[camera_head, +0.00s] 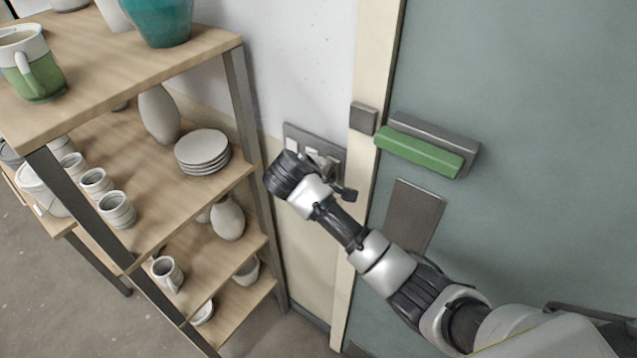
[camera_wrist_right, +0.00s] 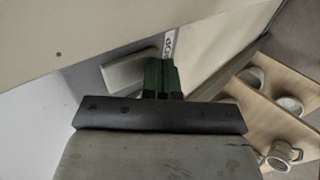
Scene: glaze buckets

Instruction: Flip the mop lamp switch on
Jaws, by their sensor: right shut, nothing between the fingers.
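A dark grey switch plate (camera_head: 293,131) with pale rocker switches is on the wall between the shelf and the green door. My right gripper (camera_head: 322,166) is at this plate and its wrist covers much of it. In the right wrist view, my right gripper (camera_wrist_right: 161,76) is shut and empty, its dark green fingertips close against a pale switch rocker (camera_wrist_right: 128,70). A partly hidden label strip (camera_wrist_right: 170,42) shows just beyond the fingertips. I cannot tell which rocker is the mop lamp's, its position, or whether the fingertips touch it. My left gripper is out of view.
A wooden shelf unit (camera_head: 100,77) with cups, vases and stacked plates (camera_head: 203,150) stands close left of my right wrist. A green door (camera_head: 540,80) with a green push bar (camera_head: 420,151) is to the right, beside a cream frame (camera_head: 378,45).

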